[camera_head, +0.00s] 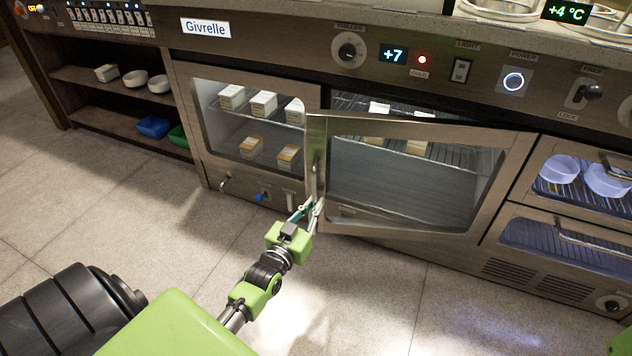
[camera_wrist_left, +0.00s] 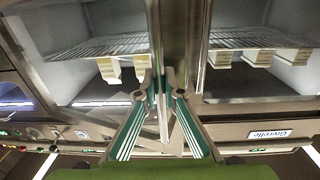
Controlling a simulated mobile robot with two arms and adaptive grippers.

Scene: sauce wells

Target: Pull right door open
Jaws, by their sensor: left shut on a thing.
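The right door (camera_head: 415,175) of the cooler is a glass pane in a steel frame. It stands partly open, its left edge swung out from the cabinet. My left gripper (camera_head: 312,208) is at the lower part of that edge, shut on the door's vertical handle (camera_head: 316,160). In the left wrist view the two green-striped fingers (camera_wrist_left: 163,92) close around a steel upright at the picture's middle. The left door (camera_head: 245,125) looks shut, with white and orange boxes behind its glass. My right gripper is not seen.
Drawers with bowls (camera_head: 560,168) stand right of the open door. An open shelf (camera_head: 100,110) with bowls and coloured trays is at the left. Knobs and switches (camera_head: 460,70) line the panel above. The tiled floor (camera_head: 130,220) in front is clear.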

